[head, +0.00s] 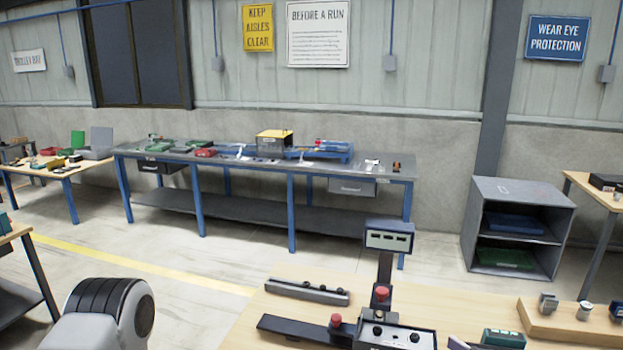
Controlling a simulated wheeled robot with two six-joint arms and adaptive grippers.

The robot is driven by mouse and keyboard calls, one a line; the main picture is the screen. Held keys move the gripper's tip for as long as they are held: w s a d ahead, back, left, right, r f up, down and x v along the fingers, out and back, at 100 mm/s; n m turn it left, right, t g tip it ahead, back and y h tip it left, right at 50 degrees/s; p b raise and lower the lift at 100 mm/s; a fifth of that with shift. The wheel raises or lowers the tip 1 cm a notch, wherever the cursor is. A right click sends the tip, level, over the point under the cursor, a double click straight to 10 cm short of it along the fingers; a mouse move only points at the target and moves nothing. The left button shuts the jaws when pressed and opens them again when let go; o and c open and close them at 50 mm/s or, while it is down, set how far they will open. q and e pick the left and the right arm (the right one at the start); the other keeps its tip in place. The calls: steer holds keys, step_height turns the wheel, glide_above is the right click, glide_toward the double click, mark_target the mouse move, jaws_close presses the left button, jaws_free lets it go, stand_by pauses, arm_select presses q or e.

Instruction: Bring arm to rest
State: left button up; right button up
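A part of my own arm (105,315), light grey with a black ribbed joint, shows at the lower left of the head view. Its gripper end is out of the picture. No gripper fingers show anywhere in the view. The arm part is beside the left end of the near wooden table (240,325), and I cannot tell how far apart they are.
The near table bears a control box (395,338) with a red button (382,293), a display on a post (388,240), a dark rail (307,291) and a wooden block with metal parts (570,318). A long blue-legged workbench (290,222) stands behind. Open floor (190,250) lies between.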

step_height(320, 180, down, 9)
steer(key=m+g+h, duration=0.1)
steer(key=g+h, duration=0.1)
steer(key=g, duration=0.1)
steer(key=s+d+f+m+g+h, duration=0.2)
steer(key=s+f+m+g+h, duration=0.35)
steer(key=s+f+g, duration=1.2)
arm_select(q)
step_height(320, 180, down, 11)
steer(key=b, duration=1)
steer(key=shift+w+r, duration=0.2)
steer(key=shift+w, duration=0.15)
arm_select(e)
steer(key=s+f+t, duration=0.3)
steer(key=f, duration=0.4)
steer(key=s+f+t, duration=0.3)
steer(key=f, duration=0.4)
steer(key=shift+s+f+n, duration=0.25)
steer(key=shift+n, duration=0.1)
arm_select(q)
steer(key=shift+w, duration=0.15)
arm_select(e)
steer(key=shift+w, duration=0.1)
